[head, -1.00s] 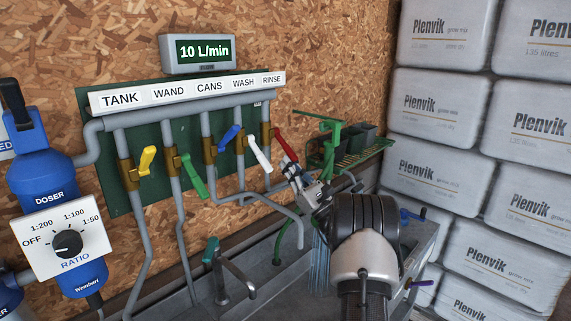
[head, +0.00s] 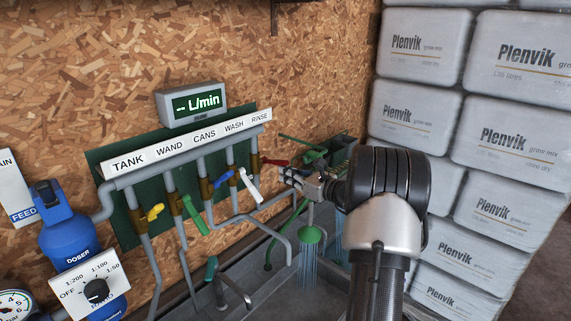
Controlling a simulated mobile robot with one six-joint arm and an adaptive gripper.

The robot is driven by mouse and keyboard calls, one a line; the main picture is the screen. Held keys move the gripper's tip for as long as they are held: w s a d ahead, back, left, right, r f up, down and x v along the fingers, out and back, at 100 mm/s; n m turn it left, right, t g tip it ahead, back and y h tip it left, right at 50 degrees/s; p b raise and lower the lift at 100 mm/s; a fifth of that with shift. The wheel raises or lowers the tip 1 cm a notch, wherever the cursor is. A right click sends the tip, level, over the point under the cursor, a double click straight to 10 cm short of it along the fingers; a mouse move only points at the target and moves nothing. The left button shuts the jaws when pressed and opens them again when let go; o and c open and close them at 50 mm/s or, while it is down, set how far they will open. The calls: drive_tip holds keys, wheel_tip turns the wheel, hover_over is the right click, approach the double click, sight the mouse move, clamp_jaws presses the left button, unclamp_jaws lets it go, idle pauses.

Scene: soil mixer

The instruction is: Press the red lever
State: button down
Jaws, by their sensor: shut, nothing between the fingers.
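The red lever (head: 276,162) is at the right end of the valve row, under the RINSE label (head: 259,116). It points right, close to level. My gripper (head: 286,174) is shut, with its fingertips just below and right of the red lever. Whether they touch it I cannot tell. The display (head: 196,103) above the row reads "-- L/min".
The white lever (head: 251,184) is close left of my gripper. The blue (head: 224,178), green (head: 194,216) and yellow (head: 154,212) levers are farther left. Water falls from a green shower head (head: 312,235) below my arm. Bags (head: 420,45) are stacked at right.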

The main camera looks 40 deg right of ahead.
sight(287, 163)
wheel_tip(287, 163, up, 4)
drive_tip(key=g+p, duration=0.3)
drive_tip(key=p, duration=0.3)
drive_tip(key=shift+w+f, duration=0.1)
drive_tip(key=shift+w, duration=0.05)
drive_tip(key=shift+w+r+p, duration=0.15)
drive_tip(key=shift+r+p, duration=0.1)
drive_tip(key=shift+p, duration=0.2)
drive_tip(key=shift+r, duration=0.15)
